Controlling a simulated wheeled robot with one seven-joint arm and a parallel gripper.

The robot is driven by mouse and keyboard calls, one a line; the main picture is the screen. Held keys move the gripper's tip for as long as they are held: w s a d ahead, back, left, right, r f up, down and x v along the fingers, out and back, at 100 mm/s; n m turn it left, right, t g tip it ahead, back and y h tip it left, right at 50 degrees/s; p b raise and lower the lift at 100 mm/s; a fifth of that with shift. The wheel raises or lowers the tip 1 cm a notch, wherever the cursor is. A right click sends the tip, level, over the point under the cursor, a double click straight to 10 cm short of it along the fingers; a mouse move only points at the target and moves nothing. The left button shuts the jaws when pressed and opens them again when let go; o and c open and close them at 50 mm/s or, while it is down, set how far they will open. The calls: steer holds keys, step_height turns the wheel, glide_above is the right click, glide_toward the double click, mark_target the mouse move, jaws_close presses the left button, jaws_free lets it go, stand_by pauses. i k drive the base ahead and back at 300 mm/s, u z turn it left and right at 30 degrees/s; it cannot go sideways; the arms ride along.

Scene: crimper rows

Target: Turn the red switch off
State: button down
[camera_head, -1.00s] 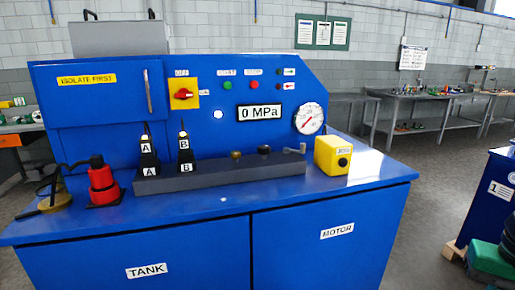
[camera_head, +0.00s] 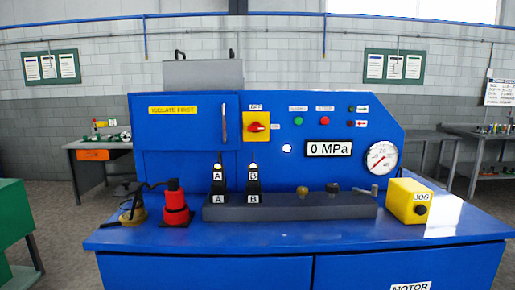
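The red switch (camera_head: 256,127) is a rotary knob on a yellow square plate (camera_head: 248,136), on the upright blue panel (camera_head: 224,165) of the bench. Its red handle looks roughly level, pointing sideways. A small white label (camera_head: 256,107) sits above the plate and another small one (camera_head: 270,121) is at its right; both are too small to read surely now. Nothing covers the switch. My gripper is not in view.
Around the switch are a cabinet door handle (camera_head: 224,123), green (camera_head: 298,121) and red (camera_head: 325,120) buttons, and a gauge (camera_head: 382,157). Below stand levers A (camera_head: 218,181) and B (camera_head: 253,181), a red jack (camera_head: 174,204) and a yellow JOG box (camera_head: 409,201).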

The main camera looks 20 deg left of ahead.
mark_target(256, 127)
steer(key=z, duration=1.75)
steer(key=k, duration=0.65)
steer(key=u, duration=2.15)
steer(key=i, duration=0.1)
steer(key=u, duration=0.2)
